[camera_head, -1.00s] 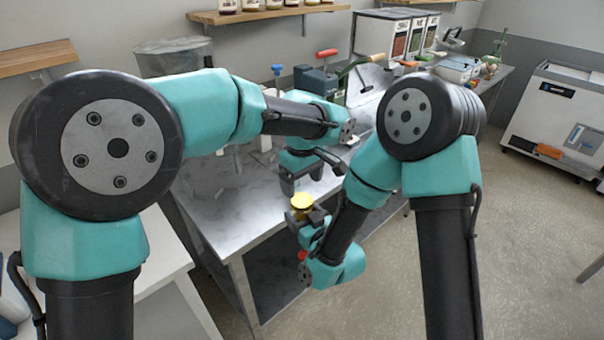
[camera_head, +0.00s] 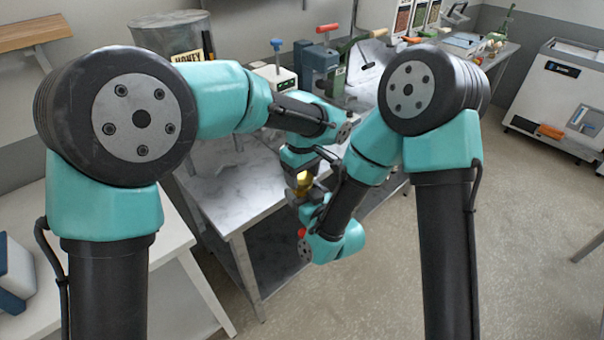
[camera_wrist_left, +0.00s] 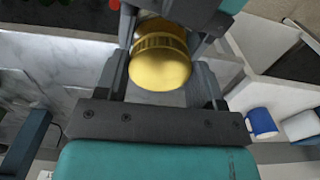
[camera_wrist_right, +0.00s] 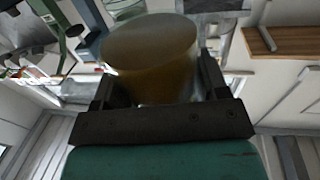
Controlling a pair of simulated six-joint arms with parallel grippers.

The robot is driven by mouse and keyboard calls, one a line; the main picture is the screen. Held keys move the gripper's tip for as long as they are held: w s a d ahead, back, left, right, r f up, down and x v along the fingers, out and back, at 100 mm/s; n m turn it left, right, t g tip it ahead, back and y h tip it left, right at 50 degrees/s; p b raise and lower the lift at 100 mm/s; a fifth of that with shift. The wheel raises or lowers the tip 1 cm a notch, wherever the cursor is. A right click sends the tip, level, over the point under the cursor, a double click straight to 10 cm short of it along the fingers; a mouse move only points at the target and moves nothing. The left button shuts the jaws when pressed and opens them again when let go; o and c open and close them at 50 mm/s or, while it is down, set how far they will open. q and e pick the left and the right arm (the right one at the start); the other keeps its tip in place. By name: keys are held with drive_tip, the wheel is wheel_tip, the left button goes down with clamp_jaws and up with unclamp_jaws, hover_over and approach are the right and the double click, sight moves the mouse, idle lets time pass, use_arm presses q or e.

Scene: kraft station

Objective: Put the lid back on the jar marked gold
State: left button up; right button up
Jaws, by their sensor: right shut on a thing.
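A gold, round-topped jar (camera_head: 304,180) stands in my right gripper (camera_head: 309,198), which is shut on it in front of the steel table. In the right wrist view its brownish-gold round end (camera_wrist_right: 150,42) fills the space between the fingers. In the left wrist view its gold round face (camera_wrist_left: 160,70) and a ribbed band show between the fingers of my left gripper (camera_wrist_left: 160,82). Those fingers are open around it, with a small gap on each side. I cannot tell whether the gold top is a separate lid, and no marking is readable.
The steel table (camera_head: 225,192) has clear marble-like surface at its left. A blue mug (camera_wrist_left: 262,122) shows in the left wrist view.

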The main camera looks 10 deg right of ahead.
use_arm(q)
drive_tip(key=c, duration=0.5)
drive_tip(key=m, duration=1.1)
drive_tip(key=shift+m, duration=0.3)
drive_tip(key=m, duration=0.6)
drive_tip(key=shift+m, duration=0.3)
drive_tip(key=m, duration=0.6)
drive_tip(key=o, duration=1)
